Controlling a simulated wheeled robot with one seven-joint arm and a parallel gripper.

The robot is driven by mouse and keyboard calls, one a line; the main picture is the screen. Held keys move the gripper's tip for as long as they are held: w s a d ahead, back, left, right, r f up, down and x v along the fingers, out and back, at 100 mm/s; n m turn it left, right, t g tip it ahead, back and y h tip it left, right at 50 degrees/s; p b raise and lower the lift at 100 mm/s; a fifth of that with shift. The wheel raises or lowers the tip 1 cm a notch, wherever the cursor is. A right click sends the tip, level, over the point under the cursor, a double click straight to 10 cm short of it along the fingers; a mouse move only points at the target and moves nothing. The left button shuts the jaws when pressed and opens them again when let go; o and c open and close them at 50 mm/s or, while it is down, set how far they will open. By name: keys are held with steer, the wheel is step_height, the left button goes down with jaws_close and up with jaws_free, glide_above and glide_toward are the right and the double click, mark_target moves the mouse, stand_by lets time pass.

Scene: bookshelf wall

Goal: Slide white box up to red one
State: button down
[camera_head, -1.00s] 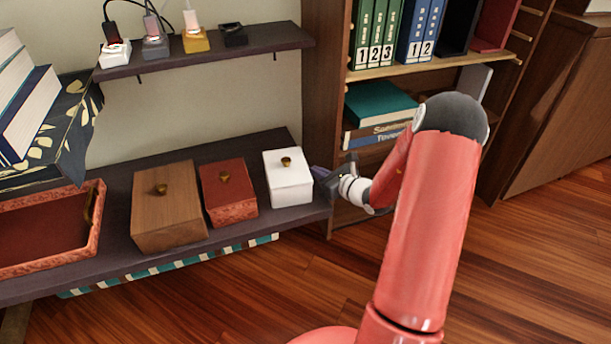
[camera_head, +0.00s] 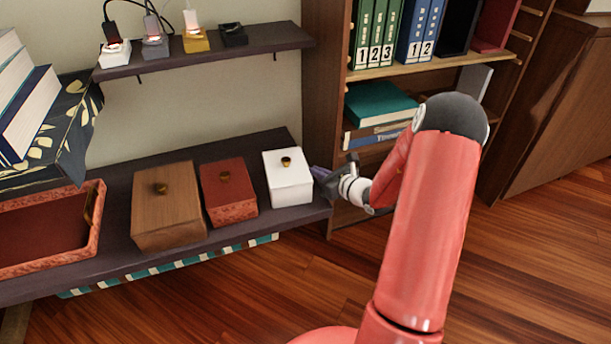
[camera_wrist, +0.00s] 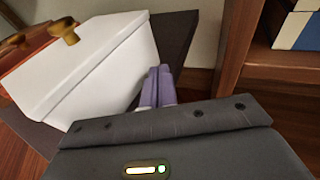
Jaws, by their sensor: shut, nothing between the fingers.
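The white box (camera_head: 288,179), with a dark brass knob on its lid, stands at the right end of the dark lower shelf. The red box (camera_head: 228,191) stands to its left, with a narrow gap between them in the head view. My gripper (camera_head: 318,174) is at the right side of the white box. In the wrist view, the purple fingertips of my gripper (camera_wrist: 159,78) are together and empty, close beside the side wall of the white box (camera_wrist: 88,66). I cannot tell whether they touch it. Part of the red box (camera_wrist: 24,46) shows behind the white one.
A brown wooden box (camera_head: 168,208) stands left of the red one, and a red tray (camera_head: 98,222) lies farther left. A bookcase upright (camera_head: 322,110) rises just right of the shelf end. An upper shelf (camera_head: 262,42) with chargers hangs above.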

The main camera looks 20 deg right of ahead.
stand_by(0.4)
steer(key=shift+s+a+b, duration=0.25)
steer(key=shift+a+b, duration=0.05)
steer(key=shift+a, duration=0.7)
steer(key=d, duration=0.2)
steer(key=w+d, duration=0.1)
steer(key=d, duration=0.1)
steer(key=v, duration=0.7)
steer(key=shift+s+d+p, duration=0.2)
steer(key=shift+s+p, duration=0.15)
steer(key=shift+p, duration=0.1)
